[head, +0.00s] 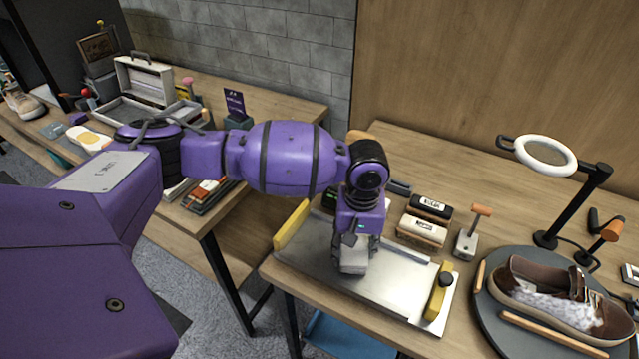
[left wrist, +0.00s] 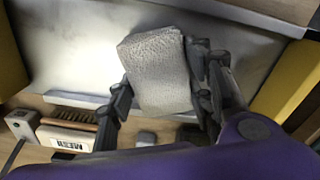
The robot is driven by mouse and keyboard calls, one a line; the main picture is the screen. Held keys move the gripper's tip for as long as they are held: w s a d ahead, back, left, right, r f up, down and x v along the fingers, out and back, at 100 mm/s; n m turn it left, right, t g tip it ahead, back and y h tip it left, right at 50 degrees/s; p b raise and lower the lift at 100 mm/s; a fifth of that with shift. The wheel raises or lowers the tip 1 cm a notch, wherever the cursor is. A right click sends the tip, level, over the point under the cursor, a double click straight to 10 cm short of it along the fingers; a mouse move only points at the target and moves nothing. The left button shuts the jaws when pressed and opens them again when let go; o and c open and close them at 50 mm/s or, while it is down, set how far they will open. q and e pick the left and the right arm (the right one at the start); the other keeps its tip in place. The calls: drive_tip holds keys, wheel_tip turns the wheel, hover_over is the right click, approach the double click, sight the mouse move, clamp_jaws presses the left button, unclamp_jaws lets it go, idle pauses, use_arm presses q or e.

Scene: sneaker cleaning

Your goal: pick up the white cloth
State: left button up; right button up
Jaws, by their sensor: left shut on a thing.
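The white cloth (left wrist: 158,70) is a folded, light grey-white rough block in the left wrist view. My left gripper (left wrist: 160,95) is shut on it, with a dark finger on each side. In the head view the cloth (head: 354,260) hangs at the tip of my left gripper (head: 356,240), over the metal tray (head: 395,293). I cannot tell whether the cloth touches the tray. My right gripper is not in view.
The tray has yellow end blocks (head: 439,292). Brushes (head: 422,230) stand behind it. At the right, a brown shoe with white foam (head: 540,295) sits on a round grey turntable (head: 488,310), under a ring magnifier lamp (head: 545,155). A second table at the left holds an open case (head: 143,80).

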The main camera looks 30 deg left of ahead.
use_arm(q)
wheel_tip(320, 180, up, 3)
drive_tip(key=shift+s+r, duration=0.1)
drive_tip(key=s+r+p, duration=0.1)
drive_tip(key=s+r, duration=0.3)
drive_tip(key=r, duration=0.1)
drive_tip(key=shift+s+d+r+p, duration=0.1)
drive_tip(key=shift+s+r+p, duration=0.25)
drive_tip(key=s+r+p, duration=0.1)
drive_tip(key=s+r, duration=0.2)
drive_tip(key=s, duration=0.6)
drive_tip(key=w+a+r+m, duration=0.2)
drive_tip(key=w+r+m, duration=0.2)
drive_tip(key=w, duration=0.1)
drive_tip(key=shift+w+a+r, duration=0.3)
drive_tip(key=shift+a+r, duration=0.05)
drive_tip(key=shift+r, duration=0.05)
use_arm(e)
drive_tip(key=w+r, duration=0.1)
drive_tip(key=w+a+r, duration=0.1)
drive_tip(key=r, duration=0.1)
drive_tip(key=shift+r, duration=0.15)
